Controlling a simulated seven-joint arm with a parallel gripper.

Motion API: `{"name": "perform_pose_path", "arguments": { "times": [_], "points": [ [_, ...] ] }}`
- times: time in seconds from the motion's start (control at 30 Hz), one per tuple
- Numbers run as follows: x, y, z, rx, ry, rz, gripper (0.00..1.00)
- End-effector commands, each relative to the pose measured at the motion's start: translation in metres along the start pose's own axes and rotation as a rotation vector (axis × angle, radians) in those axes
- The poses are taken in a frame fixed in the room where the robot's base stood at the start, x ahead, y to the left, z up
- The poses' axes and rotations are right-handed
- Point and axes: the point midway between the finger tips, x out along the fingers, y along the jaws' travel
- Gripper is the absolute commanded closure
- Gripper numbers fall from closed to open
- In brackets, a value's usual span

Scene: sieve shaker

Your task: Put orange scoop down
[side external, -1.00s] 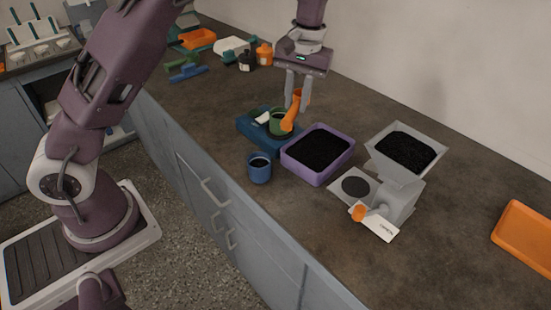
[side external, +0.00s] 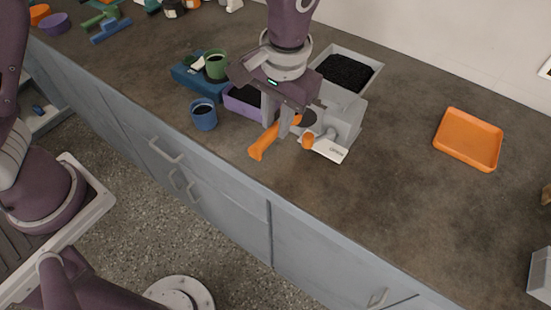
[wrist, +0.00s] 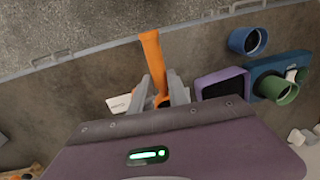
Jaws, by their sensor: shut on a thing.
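The orange scoop (side external: 262,143) is between the fingers of my gripper (side external: 281,127) in the side view, near the front edge of the counter. Its orange length slants down to the left from the fingertips. In the wrist view the scoop (wrist: 151,52) extends beyond the fingertips of my gripper (wrist: 160,90) toward the counter edge. My gripper is shut on it. Whether the scoop touches the counter cannot be told.
A grey machine (side external: 345,122) with a hopper of dark grains stands just right of my gripper. A purple tray (side external: 238,107), a blue cup (side external: 203,115) and a green cup (side external: 216,68) stand to the left. An orange tray (side external: 469,138) lies right, with free counter between.

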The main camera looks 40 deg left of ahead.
Motion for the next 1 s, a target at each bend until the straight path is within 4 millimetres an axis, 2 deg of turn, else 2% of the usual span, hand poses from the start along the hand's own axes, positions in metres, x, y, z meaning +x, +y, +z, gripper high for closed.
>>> {"name": "perform_pose_path", "arguments": {
  "times": [0.1,0.43,0.83,0.87,0.93,0.97,1.0],
  "points": [
    [0.030,0.005,0.003,-0.002,-0.006,-0.005,1.00],
    [0.090,0.010,0.003,-0.001,-0.004,-0.003,1.00],
    [0.098,0.011,0.003,-0.001,-0.001,-0.001,1.00],
    [0.098,0.011,0.003,-0.001,-0.001,-0.001,0.75],
    [0.098,0.011,0.003,-0.001,-0.001,-0.001,0.61],
    [0.098,0.011,0.003,-0.001,-0.001,-0.001,0.57],
    [0.098,0.011,0.003,-0.001,-0.001,-0.001,0.57]
  ]
}}
